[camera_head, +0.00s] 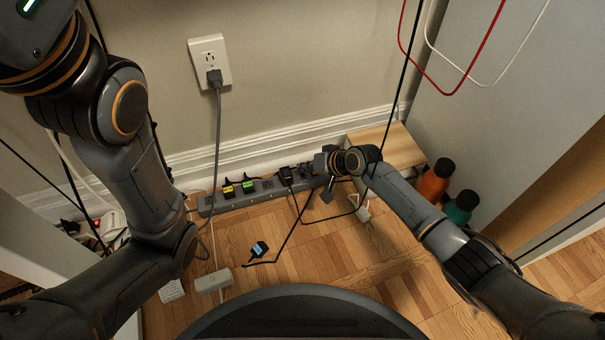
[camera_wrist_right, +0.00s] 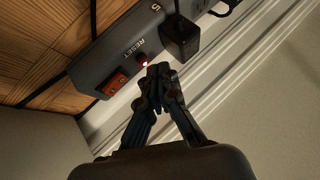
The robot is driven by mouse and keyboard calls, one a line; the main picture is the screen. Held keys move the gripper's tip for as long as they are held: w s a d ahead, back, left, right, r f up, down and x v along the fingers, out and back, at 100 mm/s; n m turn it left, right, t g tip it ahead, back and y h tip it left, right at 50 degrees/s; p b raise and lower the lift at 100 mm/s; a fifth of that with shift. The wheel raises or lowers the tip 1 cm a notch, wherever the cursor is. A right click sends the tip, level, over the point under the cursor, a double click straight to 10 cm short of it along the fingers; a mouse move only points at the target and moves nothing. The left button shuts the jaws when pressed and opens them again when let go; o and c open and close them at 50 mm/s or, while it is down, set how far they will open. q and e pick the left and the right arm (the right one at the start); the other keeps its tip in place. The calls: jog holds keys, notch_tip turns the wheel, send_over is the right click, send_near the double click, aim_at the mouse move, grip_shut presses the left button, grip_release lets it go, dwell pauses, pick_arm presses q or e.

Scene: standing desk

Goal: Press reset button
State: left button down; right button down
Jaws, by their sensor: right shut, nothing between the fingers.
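The grey power strip (camera_head: 213,203) lies on the floor along the wall. In the right wrist view the strip (camera_wrist_right: 110,58) shows the word RESET beside a small red, glowing reset button (camera_wrist_right: 144,63). A red rocker switch (camera_wrist_right: 115,83) sits near the strip's end. My right gripper (camera_head: 328,194) is over the right end of the strip, its fingers shut and empty. In the wrist view its fingertips (camera_wrist_right: 160,72) are right beside the reset button; whether they touch it I cannot tell. My left arm rises at the left of the head view, its gripper out of frame.
Black plugs, such as this adapter (camera_wrist_right: 180,35), sit in the strip. A loose black plug (camera_head: 259,249) and a white adapter (camera_head: 213,281) lie on the wooden floor. An orange bottle (camera_head: 434,181) and a teal bottle (camera_head: 461,207) stand at right. Cables hang around my right arm.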

dwell(0.3)
jog(key=shift+f, duration=0.4)
jog(key=shift+f+b, duration=0.35)
dwell(0.7)
jog(key=shift+r, duration=0.1)
jog(key=shift+r+p, duration=0.65)
jog(key=shift+p, duration=0.25)
notch_tip(320, 180, up, 5)
jog(key=p, duration=0.5)
dwell(0.6)
